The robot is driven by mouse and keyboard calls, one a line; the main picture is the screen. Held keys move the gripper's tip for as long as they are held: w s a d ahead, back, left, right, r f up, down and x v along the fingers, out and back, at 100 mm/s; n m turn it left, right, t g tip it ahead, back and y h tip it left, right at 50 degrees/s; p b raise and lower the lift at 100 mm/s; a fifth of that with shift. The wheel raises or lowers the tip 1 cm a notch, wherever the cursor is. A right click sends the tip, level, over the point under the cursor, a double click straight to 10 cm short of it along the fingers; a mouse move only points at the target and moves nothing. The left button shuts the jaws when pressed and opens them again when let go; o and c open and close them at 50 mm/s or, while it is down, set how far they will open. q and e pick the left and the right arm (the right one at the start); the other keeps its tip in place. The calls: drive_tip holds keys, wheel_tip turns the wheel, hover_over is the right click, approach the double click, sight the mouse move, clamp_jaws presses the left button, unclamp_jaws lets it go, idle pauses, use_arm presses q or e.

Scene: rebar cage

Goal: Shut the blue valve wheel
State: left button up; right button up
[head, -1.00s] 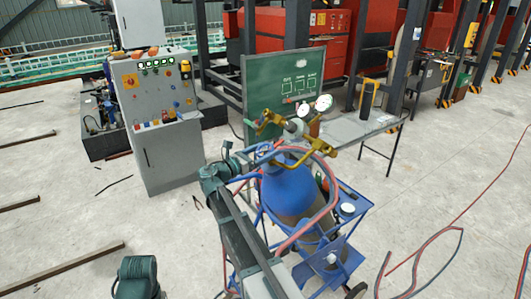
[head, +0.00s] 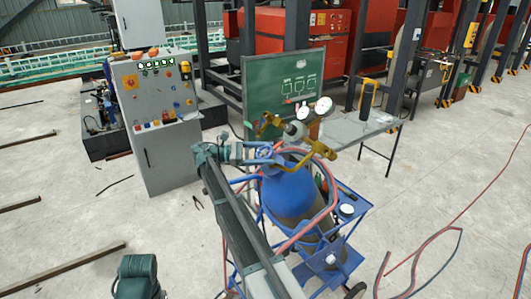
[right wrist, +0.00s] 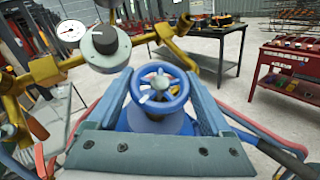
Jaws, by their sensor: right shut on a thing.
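The blue valve wheel (right wrist: 160,88) sits on top of the blue gas cylinder (head: 288,190), with a white mark on its rim. My right gripper (head: 263,152) reaches it from the left in the head view. In the right wrist view, the blue fingers of my right gripper (right wrist: 162,100) stand on both sides of the wheel and are shut on it. In the head view the wheel is small and partly covered by the gripper.
A brass regulator (head: 296,131) with two white gauges (head: 309,112) stands right behind the wheel. Red hoses (head: 330,205) loop around the cylinder on a blue cart (head: 335,255). A green board (head: 285,85) and a grey control cabinet (head: 165,150) stand farther back.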

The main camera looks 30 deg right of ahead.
idle(0.5)
drive_tip(key=o, duration=1.2)
drive_tip(key=shift+c, duration=0.2)
drive_tip(key=shift+w, duration=0.1)
